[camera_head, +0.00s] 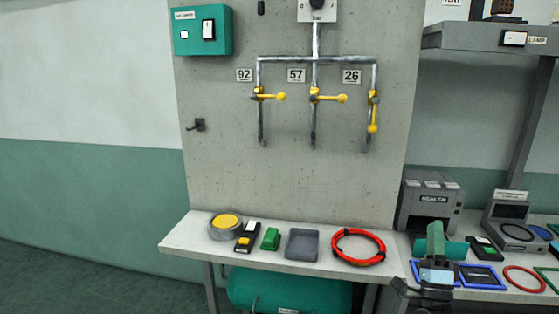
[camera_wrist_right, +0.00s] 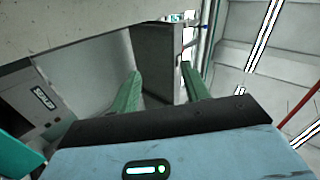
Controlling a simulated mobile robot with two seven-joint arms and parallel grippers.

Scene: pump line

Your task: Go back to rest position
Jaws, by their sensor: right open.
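My right gripper (camera_head: 436,240) is at the lower right of the head view, above the front of the bench and in front of the grey sealer machine (camera_head: 430,198). In the right wrist view, the green fingers of this gripper (camera_wrist_right: 160,84) stand wide apart with nothing between them. The sealer (camera_wrist_right: 40,100) shows to the left of the fingers there. My left gripper is in neither view.
The left bench (camera_head: 185,243) holds a yellow button, a small device, a green block, a grey tray (camera_head: 302,245) and a red cable coil (camera_head: 357,247). Yellow-handled valves (camera_head: 328,97) are on the wall panel. A shelf (camera_head: 480,40) overhangs the right bench. Floor at left is clear.

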